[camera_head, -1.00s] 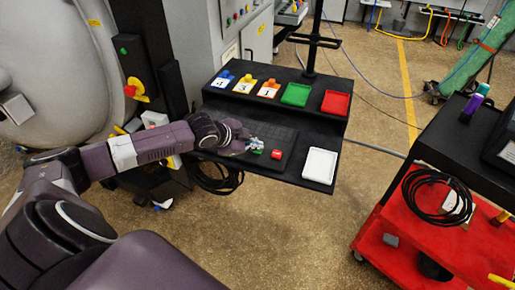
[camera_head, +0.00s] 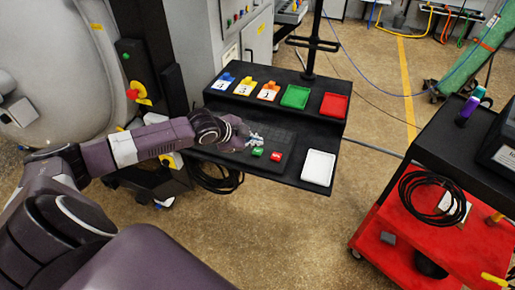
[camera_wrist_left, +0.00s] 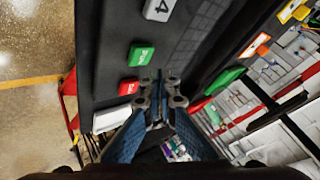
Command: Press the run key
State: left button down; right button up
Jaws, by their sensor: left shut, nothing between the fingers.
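A dark keypad panel (camera_head: 225,150) lies on the lower shelf of the black stand. A green key (camera_head: 257,151) and a red key (camera_head: 276,155) sit near its front right. The green key (camera_wrist_left: 140,54) and red key (camera_wrist_left: 128,87) also show in the left wrist view, with a white key marked 4 (camera_wrist_left: 158,10); the lettering on the coloured keys is too blurred to read surely. My left gripper (camera_head: 256,139) is shut and empty, just behind the green key in the head view. In the wrist view its fingertips (camera_wrist_left: 172,84) appear apart from the keys. My right gripper is not in view.
A white tray (camera_head: 319,167) lies right of the keys. Green (camera_head: 295,97) and red (camera_head: 334,105) trays and numbered blocks (camera_head: 245,86) stand on the raised shelf behind. A red and black cart (camera_head: 430,220) stands at right, with open floor between.

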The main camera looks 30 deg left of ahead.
aim_at(256, 152)
pick_arm(q)
jog(key=shift+r+p, duration=1.55)
jog(key=shift+r, duration=0.4)
jog(key=shift+f, duration=0.1)
